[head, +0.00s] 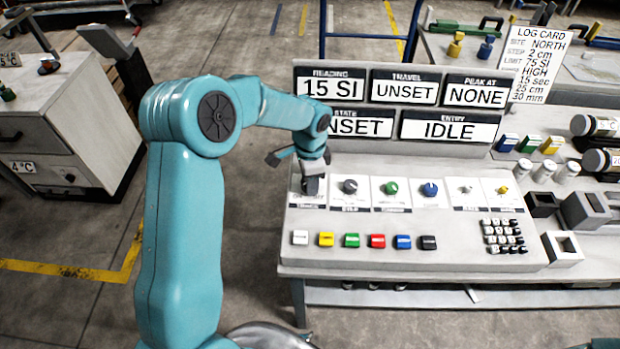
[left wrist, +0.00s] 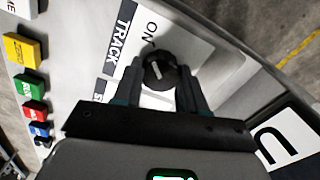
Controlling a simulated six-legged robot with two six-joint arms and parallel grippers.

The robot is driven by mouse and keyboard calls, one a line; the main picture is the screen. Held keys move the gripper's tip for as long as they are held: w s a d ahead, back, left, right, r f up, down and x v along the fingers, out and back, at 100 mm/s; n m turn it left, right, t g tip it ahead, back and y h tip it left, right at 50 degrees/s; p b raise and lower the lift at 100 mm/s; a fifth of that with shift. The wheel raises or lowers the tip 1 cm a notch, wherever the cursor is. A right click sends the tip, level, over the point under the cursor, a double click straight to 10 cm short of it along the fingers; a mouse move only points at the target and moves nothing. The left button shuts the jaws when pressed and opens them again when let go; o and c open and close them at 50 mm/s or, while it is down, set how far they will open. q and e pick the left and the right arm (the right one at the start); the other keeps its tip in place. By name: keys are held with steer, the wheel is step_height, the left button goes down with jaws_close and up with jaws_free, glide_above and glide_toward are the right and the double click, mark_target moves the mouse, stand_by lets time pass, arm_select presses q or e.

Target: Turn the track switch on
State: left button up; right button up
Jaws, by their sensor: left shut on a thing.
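The track switch (left wrist: 158,72) is a round black knob with a white pointer line, on a white plate marked TRACK and ON in the left wrist view. My left gripper (left wrist: 160,88) is shut on this knob, one finger on each side. In the head view my left gripper (head: 312,182) is over the leftmost knob plate of the console (head: 430,262) and hides the knob. The pointer line lies at a slant in the left wrist view; I cannot tell its exact setting. My right gripper is not in view.
Several other knobs, such as a green one (head: 390,187), stand to the right. Coloured buttons, such as a yellow one (head: 326,239), line the front, with a keypad (head: 503,236) at right. The display board (head: 480,153) rises behind, reading 15 SI, UNSET, NONE and IDLE.

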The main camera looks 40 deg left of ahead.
arm_select(q)
steer(key=shift+w+r, duration=0.1)
steer(key=shift+r, duration=0.1)
stand_by(0.4)
steer(key=o, duration=0.8)
steer(key=shift+o, duration=1.3)
steer(key=shift+r, duration=0.15)
step_height(320, 180, up, 16)
steer(key=shift+b, duration=0.3)
